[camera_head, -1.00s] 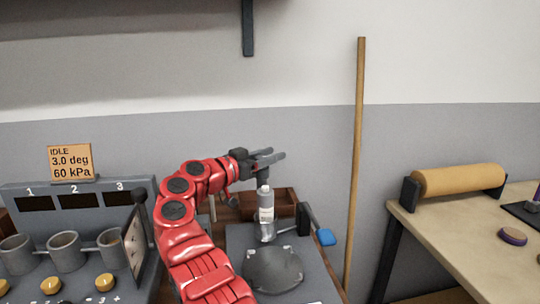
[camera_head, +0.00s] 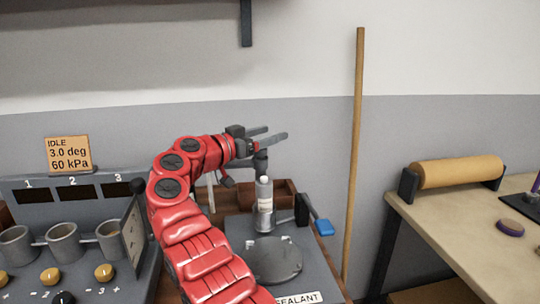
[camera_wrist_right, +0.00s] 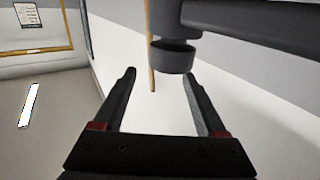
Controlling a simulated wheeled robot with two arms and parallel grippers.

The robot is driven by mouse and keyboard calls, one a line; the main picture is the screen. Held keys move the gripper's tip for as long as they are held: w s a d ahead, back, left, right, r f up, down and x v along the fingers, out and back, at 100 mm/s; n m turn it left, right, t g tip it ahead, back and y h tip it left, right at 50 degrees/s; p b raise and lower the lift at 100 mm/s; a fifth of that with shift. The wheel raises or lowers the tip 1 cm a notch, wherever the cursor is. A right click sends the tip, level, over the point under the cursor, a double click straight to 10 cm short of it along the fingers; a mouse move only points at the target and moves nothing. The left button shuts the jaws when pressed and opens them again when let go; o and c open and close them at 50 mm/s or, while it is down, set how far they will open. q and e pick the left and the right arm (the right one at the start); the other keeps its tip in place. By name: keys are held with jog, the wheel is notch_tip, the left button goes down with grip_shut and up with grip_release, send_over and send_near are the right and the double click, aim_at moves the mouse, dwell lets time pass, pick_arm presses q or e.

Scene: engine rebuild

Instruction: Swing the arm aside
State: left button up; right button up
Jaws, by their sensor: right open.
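The sealant station has a grey base with a round disc (camera_head: 272,262) and a white-and-grey bottle (camera_head: 264,205) held upright behind it. A dark arm part (camera_head: 261,161) shows above the bottle. In the right wrist view a dark grey arm (camera_wrist_right: 262,20) with a round end (camera_wrist_right: 172,57) lies just beyond the fingers, not gripped. My right gripper (camera_head: 277,132) is open, just above and beside the dark part in the head view. Its fingers stand apart in the right wrist view (camera_wrist_right: 158,74). My left gripper is out of view.
A blue-tipped lever (camera_head: 324,228) stands right of the bottle. A wooden box (camera_head: 284,190) is behind it. A wooden pole (camera_head: 354,160) leans on the wall. A console (camera_head: 75,215) with cups is at left. A bench (camera_head: 450,222) with a yellow roll (camera_head: 457,172) is at right.

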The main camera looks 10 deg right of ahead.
jog(key=s+a+r+b, duration=0.1)
jog(key=s+a, duration=0.1)
jog(key=s, duration=1.3)
jog(key=shift+a+r, duration=0.2)
